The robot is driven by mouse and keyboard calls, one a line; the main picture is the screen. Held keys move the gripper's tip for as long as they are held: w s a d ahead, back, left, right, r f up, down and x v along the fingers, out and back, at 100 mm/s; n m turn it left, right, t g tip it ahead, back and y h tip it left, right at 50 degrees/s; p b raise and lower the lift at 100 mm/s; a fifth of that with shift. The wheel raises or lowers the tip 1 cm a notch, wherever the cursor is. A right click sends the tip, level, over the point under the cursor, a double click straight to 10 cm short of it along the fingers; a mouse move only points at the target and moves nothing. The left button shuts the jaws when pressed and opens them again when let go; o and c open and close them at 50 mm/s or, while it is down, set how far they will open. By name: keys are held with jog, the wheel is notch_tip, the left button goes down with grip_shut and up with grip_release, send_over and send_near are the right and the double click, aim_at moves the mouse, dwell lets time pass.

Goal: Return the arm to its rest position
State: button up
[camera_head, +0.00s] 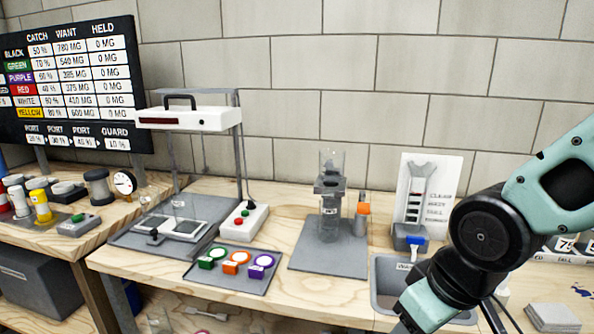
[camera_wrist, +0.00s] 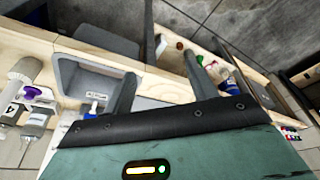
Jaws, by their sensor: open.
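My arm (camera_head: 483,238) enters the head view from the right and bends down over the right end of the wooden bench (camera_head: 345,305). My gripper's fingers are not clear in the head view. In the wrist view my gripper (camera_wrist: 160,77) has its two dark fingers well apart, with nothing between them. It hangs above the bench, beside the grey sink-like basin (camera_wrist: 84,88). The basin (camera_head: 384,292) also shows in the head view, partly hidden behind my arm.
A tray (camera_head: 233,275) of green, orange and purple-topped items, a clear cylinder stand (camera_head: 329,259) and a chart stand (camera_head: 427,190) occupy the bench. Stacked pale plates (camera_head: 553,318) lie at lower right. Bottles (camera_wrist: 220,72) show beyond the fingers. The wall above the bench is bare.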

jog(key=s+a+n+g, duration=0.2)
jog(key=s+a+g, duration=0.1)
jog(key=s, duration=0.7)
notch_tip(320, 180, down, 10)
jog(key=h+b, duration=0.1)
jog(key=b, duration=1)
notch_tip(320, 180, up, 17)
jog(key=p, duration=1.7)
jog(key=shift+s+d+r, duration=0.15)
jog(key=shift+s+r, duration=0.05)
